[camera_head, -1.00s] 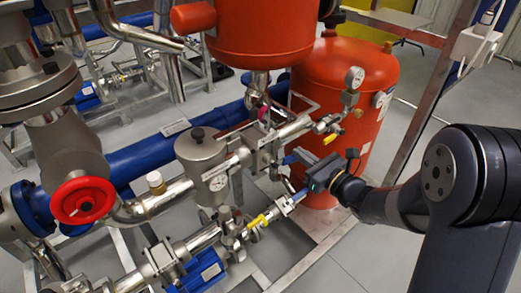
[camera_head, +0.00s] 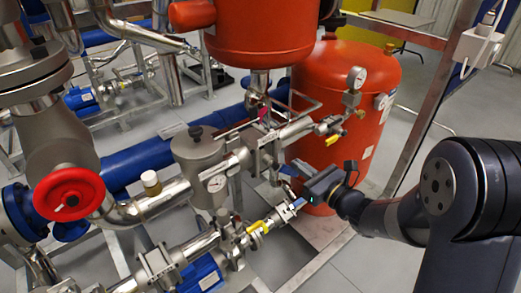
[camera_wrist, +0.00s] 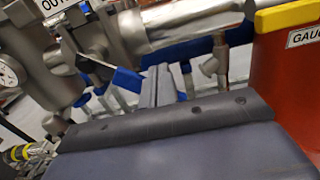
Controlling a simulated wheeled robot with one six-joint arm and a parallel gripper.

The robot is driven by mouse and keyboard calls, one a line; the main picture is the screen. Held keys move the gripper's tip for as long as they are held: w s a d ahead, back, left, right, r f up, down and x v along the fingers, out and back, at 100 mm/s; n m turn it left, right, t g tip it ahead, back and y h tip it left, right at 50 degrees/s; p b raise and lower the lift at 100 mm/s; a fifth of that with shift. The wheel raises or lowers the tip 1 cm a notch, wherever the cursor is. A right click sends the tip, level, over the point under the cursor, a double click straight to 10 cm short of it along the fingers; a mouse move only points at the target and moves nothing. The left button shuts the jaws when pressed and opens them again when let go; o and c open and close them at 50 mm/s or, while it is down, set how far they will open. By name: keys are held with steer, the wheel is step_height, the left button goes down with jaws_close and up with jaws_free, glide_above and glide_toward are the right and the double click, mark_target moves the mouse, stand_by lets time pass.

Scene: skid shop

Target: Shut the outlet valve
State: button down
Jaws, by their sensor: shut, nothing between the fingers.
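My gripper (camera_head: 292,170) is shut and empty, in front of the silver pipework left of the orange tank. In the wrist view its narrow grey fingers (camera_wrist: 156,86) lie together, pointing at the pipework. A partly cut-off label beginning "OUT" (camera_wrist: 60,10) is at the top left there, on or near a silver fitting. A blue part (camera_wrist: 127,80), perhaps a lever, shows just left of the fingers. I cannot tell whether they touch it. I cannot tell for certain which handle belongs to the outlet valve, or its position.
A silver canister with a dial gauge (camera_head: 216,183) stands left of my gripper. A red handwheel (camera_head: 70,195) is at far left. The orange tank (camera_head: 345,90) stands close behind my gripper. A steel post (camera_head: 435,95) rises at right.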

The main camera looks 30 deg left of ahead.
steer(key=shift+s+a+f+b, duration=0.1)
steer(key=shift+s+f+b, duration=0.2)
steer(key=shift+f+b, duration=0.3)
steer(key=shift+s+a+f+b, duration=0.1)
steer(key=shift+s+f+b, duration=0.2)
steer(key=shift+f+b, duration=0.3)
steer(key=shift+s, duration=0.15)
steer(key=shift+a, duration=0.1)
steer(key=f+b+v, duration=0.1)
steer(key=b+v, duration=0.2)
steer(key=v, duration=0.7)
steer(key=shift+s+f, duration=0.3)
steer(key=shift+f, duration=0.05)
steer(key=shift+a, duration=0.15)
